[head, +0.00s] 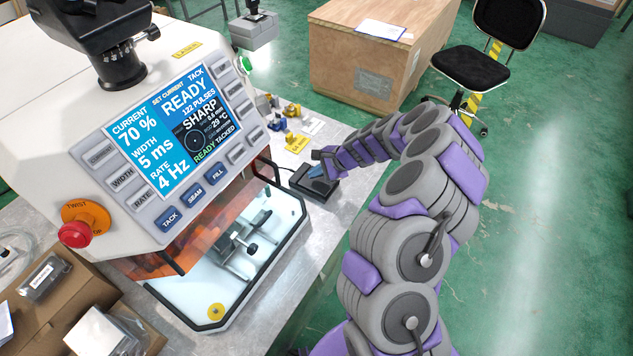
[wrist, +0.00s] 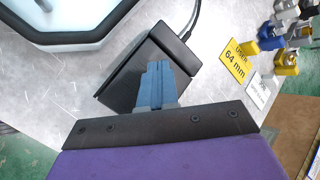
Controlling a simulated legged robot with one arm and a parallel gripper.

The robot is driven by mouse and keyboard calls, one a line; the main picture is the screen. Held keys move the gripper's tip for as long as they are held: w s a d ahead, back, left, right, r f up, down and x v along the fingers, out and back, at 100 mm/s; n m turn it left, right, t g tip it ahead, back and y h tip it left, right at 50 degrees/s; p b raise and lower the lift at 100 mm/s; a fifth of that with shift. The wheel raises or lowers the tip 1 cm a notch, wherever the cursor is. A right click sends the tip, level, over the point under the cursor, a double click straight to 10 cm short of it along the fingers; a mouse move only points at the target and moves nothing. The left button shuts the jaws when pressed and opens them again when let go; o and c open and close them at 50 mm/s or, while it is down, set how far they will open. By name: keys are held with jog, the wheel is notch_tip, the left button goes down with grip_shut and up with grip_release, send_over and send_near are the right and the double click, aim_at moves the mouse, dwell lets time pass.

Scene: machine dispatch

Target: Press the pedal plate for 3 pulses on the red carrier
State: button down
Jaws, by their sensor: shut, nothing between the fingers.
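The pedal plate is a black wedge-shaped block (head: 322,190) on the metal bench, right of the welding machine. In the wrist view the pedal (wrist: 128,86) has a cable leaving its far end. My gripper (head: 318,172) is at the pedal; in the wrist view its blue fingers (wrist: 157,68) are shut together, empty, and overlap the pedal's top. I cannot tell whether the tips touch it. The machine's screen (head: 178,128) reads READY, TACK, 122 PULSES, 70 %, 5 ms, 4 Hz. I cannot identify a red carrier for certain.
Small blue, yellow and grey fixtures (head: 283,112) stand behind the pedal near a yellow "64 mm" label (wrist: 239,58). The machine's lit chamber (head: 262,290) is left of the pedal. A red stop knob (head: 74,234) is on its front-left. A wooden crate (head: 345,60) and chair stand behind.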

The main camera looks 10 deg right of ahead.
jog(key=shift+a, duration=0.1)
jog(key=shift+d, duration=1.3)
jog(key=shift+a, duration=1.15)
jog(key=shift+d, duration=0.95)
jog(key=shift+a, duration=0.75)
jog(key=shift+d+f, duration=0.3)
jog(key=shift+d, duration=0.6)
jog(key=shift+a, duration=0.35)
